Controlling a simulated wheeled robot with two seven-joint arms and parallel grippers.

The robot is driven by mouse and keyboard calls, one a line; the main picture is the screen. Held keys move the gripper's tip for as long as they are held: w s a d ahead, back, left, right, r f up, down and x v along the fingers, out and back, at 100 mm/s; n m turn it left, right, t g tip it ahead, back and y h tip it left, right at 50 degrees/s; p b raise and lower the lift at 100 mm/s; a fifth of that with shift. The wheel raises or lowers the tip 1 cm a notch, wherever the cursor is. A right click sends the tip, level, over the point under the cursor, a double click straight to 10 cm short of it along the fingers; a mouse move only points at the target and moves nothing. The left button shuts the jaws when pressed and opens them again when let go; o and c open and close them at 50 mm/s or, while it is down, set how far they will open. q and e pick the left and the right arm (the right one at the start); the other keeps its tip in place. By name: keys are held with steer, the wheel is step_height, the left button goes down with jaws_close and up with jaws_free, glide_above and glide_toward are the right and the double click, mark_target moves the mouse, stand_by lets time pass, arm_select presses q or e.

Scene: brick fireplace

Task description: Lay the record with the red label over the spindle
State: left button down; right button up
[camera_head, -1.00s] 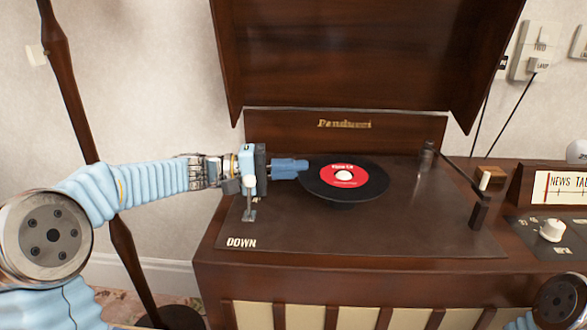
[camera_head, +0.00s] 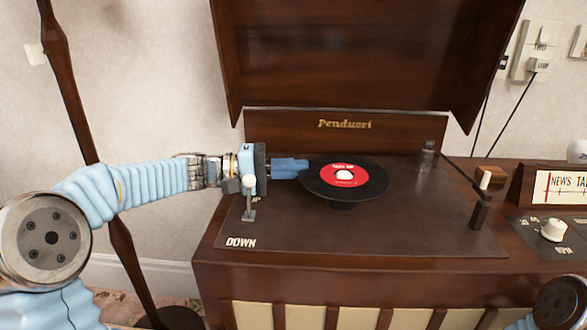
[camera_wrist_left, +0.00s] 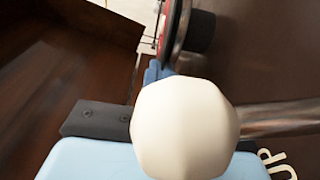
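The black record with a red label (camera_head: 344,176) is over the middle of the record player's deck (camera_head: 300,235), lying about flat. My left gripper (camera_head: 303,165) is at the record's left edge, its blue fingers shut on the rim. In the left wrist view the record (camera_wrist_left: 166,30) shows nearly edge-on beside a dark round part, and the blue fingers (camera_wrist_left: 153,72) are mostly hidden. I cannot tell whether the record touches what is under it. The spindle is not seen; a pale spot shows at the label's centre. My right gripper is out of view.
A lever with a white ball knob (camera_head: 249,181) stands by my left gripper and blocks much of the wrist view. The tonearm (camera_head: 462,175) is at the deck's right. The open lid (camera_head: 365,55) rises behind. A radio (camera_head: 555,190) is at the right.

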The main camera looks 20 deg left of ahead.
arm_select(q)
steer(key=shift+b, duration=0.35)
stand_by(0.6)
steer(key=shift+s+f+b, duration=0.1)
steer(key=shift+f+b, duration=0.2)
steer(key=shift+b, duration=0.15)
steer(key=c, duration=1.3)
jaws_free()
steer(key=shift+a, duration=0.1)
